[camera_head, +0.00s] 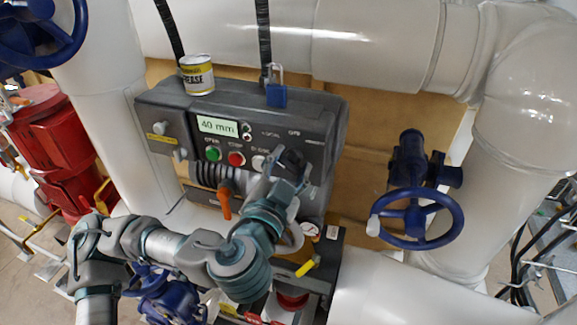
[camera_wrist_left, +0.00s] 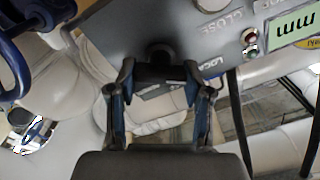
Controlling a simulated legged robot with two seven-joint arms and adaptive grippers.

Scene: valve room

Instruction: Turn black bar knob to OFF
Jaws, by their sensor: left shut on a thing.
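The black bar knob (camera_head: 293,157) is on the right part of the dark grey control box (camera_head: 320,117), below the printed labels LOCAL and OFF. My left gripper (camera_head: 290,171) reaches up to the knob from below and is shut on it. In the left wrist view the knob (camera_wrist_left: 160,52) sits between the two fingers (camera_wrist_left: 160,76), against the panel. The gripper covers much of the knob, so I cannot tell which label its bar points to. My right gripper is not in view.
Left of the knob are a white button (camera_head: 259,162), a red button (camera_head: 236,159) and a green button (camera_head: 213,153), under a display (camera_head: 217,126) reading 40 mm. A can (camera_head: 197,75) and a blue padlock (camera_head: 276,94) are on top. A blue handwheel (camera_head: 417,218) stands right.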

